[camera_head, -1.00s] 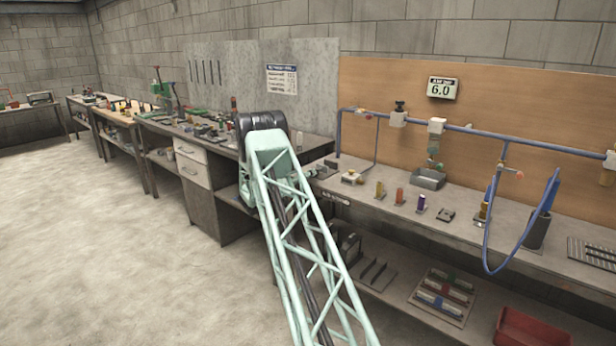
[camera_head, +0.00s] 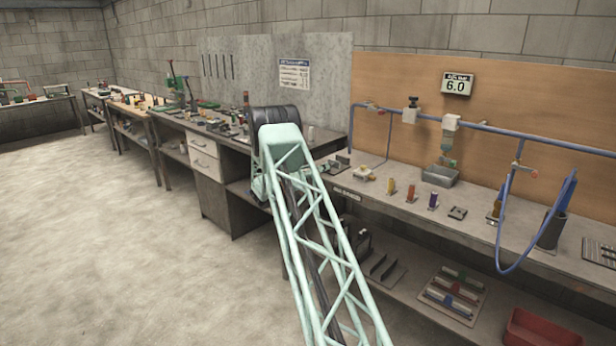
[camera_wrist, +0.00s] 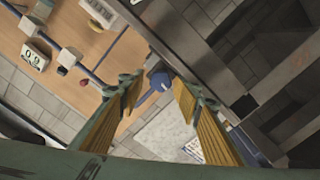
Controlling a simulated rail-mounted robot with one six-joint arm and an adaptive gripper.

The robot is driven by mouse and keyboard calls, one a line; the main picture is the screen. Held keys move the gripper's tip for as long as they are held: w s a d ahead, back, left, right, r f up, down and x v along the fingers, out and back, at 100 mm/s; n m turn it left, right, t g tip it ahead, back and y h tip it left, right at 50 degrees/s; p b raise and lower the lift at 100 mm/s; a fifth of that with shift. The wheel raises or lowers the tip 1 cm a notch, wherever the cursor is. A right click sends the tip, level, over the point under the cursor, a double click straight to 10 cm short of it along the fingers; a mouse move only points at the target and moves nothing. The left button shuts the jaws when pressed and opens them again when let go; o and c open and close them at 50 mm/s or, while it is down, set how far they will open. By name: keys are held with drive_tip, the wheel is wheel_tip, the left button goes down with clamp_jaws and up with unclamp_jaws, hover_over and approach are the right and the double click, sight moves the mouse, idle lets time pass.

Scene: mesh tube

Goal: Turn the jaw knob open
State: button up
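My gripper (camera_wrist: 157,82) shows in the wrist view with its two yellow ribbed fingers spread apart and nothing held between them. A blue part with a rounded head and a short arm (camera_wrist: 156,84) appears between the fingertips. I cannot tell whether it is the jaw knob, or whether the fingers touch it. In the head view my pale green lattice arm reaches to the bench, and its black-capped end hides the gripper and the bench spot beyond. No jaw knob can be made out there.
The right bench (camera_head: 400,213) holds several small coloured blocks and a grey tray (camera_head: 440,176). A blue pipe (camera_head: 485,127) runs along the wooden board (camera_head: 540,90), with a hanging blue hose (camera_head: 499,240). A red bin (camera_head: 540,331) sits on the lower shelf. The left floor is clear.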

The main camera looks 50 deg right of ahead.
drive_tip(key=shift+m, duration=0.5)
drive_tip(key=shift+m, duration=0.9)
drive_tip(key=a+p, duration=0.2)
drive_tip(key=a, duration=1.1)
drive_tip(key=shift+w+a, duration=0.4)
drive_tip(key=shift+w, duration=0.05)
